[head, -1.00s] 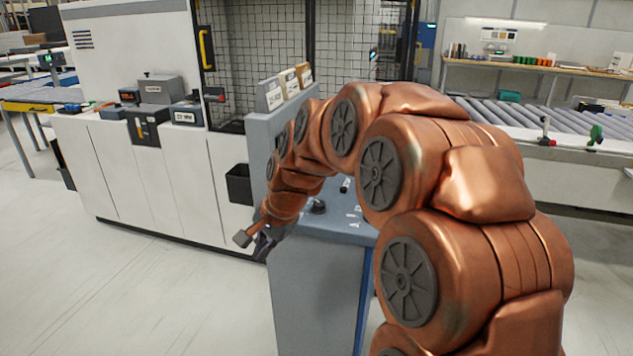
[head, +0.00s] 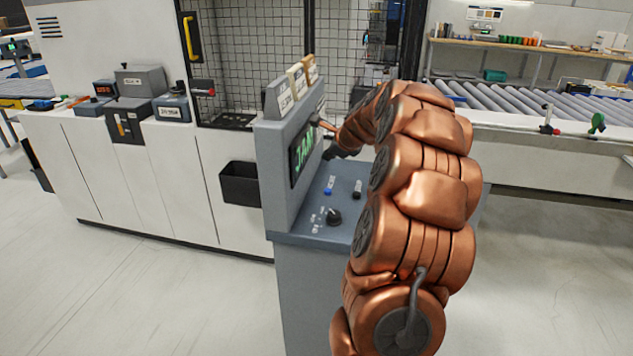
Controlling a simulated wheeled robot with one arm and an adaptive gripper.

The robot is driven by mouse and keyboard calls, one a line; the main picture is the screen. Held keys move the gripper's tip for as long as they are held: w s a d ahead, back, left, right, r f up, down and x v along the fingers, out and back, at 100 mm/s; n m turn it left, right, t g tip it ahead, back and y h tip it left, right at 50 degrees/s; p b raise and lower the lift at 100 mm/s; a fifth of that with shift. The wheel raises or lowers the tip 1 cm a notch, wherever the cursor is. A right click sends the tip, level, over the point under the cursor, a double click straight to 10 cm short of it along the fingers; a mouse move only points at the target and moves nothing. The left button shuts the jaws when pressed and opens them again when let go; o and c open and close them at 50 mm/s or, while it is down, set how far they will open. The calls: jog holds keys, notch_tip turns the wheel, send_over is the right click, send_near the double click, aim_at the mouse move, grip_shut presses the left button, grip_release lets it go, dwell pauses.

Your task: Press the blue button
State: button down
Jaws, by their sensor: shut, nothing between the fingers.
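The blue button (head: 327,191) is small and sits on the sloped blue-grey top of the control console (head: 300,236). It lies below the lit display (head: 302,152), left of a black button (head: 357,195). My gripper (head: 333,153) is small and dark in the head view, beside the display panel's right side, above and apart from the blue button in the picture. It is shut and empty. Its distance from the panel is hard to judge. My copper arm covers the console's right part.
A black rotary knob (head: 334,217) is on the console in front of the buttons. Labelled binders (head: 297,80) stand on top of the panel. A black bin (head: 240,184) hangs to the left. A mesh cage (head: 245,60) and a roller conveyor (head: 500,102) are behind.

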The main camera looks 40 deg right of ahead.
jog(key=b, duration=0.6)
send_over(328, 191)
notch_tip(328, 191, down, 6)
jog(key=shift+f, duration=1.4)
jog(key=shift+f, duration=0.1)
dwell(0.5)
jog(key=shift+f, duration=0.3)
jog(key=shift+f, duration=0.5)
dwell(1.0)
jog(key=shift+r+p, duration=0.9)
jog(key=shift+p, duration=0.05)
